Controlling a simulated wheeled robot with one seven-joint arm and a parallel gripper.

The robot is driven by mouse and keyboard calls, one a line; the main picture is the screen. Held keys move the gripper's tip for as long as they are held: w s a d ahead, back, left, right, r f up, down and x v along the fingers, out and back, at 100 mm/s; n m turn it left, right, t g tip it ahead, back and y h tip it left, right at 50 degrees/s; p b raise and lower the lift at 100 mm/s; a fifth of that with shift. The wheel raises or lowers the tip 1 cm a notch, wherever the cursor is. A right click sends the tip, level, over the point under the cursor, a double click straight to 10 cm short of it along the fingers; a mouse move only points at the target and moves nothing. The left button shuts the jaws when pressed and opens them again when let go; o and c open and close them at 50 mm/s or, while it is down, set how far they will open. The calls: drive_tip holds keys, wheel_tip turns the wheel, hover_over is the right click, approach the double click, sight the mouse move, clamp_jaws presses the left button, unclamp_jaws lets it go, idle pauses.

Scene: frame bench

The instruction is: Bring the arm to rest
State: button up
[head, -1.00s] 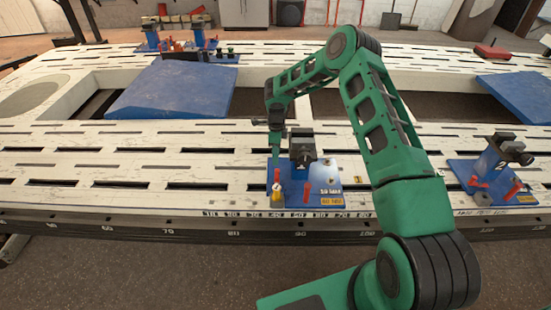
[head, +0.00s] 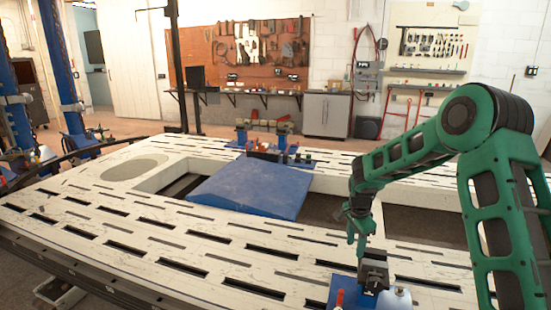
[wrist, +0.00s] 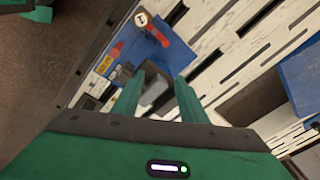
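My green arm reaches in from the right in the head view. My gripper (head: 357,238) points down over the slotted bench (head: 150,225), close to a grey clamp block (head: 373,271) on a blue base plate (head: 342,292). In the wrist view my gripper's two green fingers (wrist: 158,78) stand apart, with nothing seen held between them. The grey block (wrist: 155,90) shows beyond the fingers, on the blue plate (wrist: 130,45) with red handles. Whether the fingers touch the block cannot be told.
A tilted blue panel (head: 250,187) lies across an opening in the bench. Another clamp station (head: 265,145) stands at the bench's far edge. Blue posts (head: 60,70) rise at the left. A tool board (head: 240,55) hangs on the back wall.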

drive_tip(key=s+d+r+n+t, duration=0.2)
drive_tip(key=s+r+n, duration=0.6)
drive_tip(key=s+r, duration=0.65)
drive_tip(key=s+r+n+y, duration=0.1)
drive_tip(key=s+r+n, duration=0.2)
drive_tip(key=s, duration=0.5)
drive_tip(key=s+r+n, duration=0.2)
drive_tip(key=s+n, duration=0.2)
drive_tip(key=s, duration=0.4)
drive_tip(key=s+d+m+g, duration=0.1)
drive_tip(key=s+d+m, duration=0.2)
drive_tip(key=s+d, duration=0.2)
drive_tip(key=s+d+f+m+g, duration=0.1)
drive_tip(key=s+d, duration=0.4)
drive_tip(key=s, duration=0.7)
drive_tip(key=m+g, duration=0.1)
drive_tip(key=m, duration=0.1)
drive_tip(key=shift+d+f+m+g, duration=0.25)
drive_tip(key=shift+d+m+g, duration=0.05)
drive_tip(key=shift+d, duration=0.1)
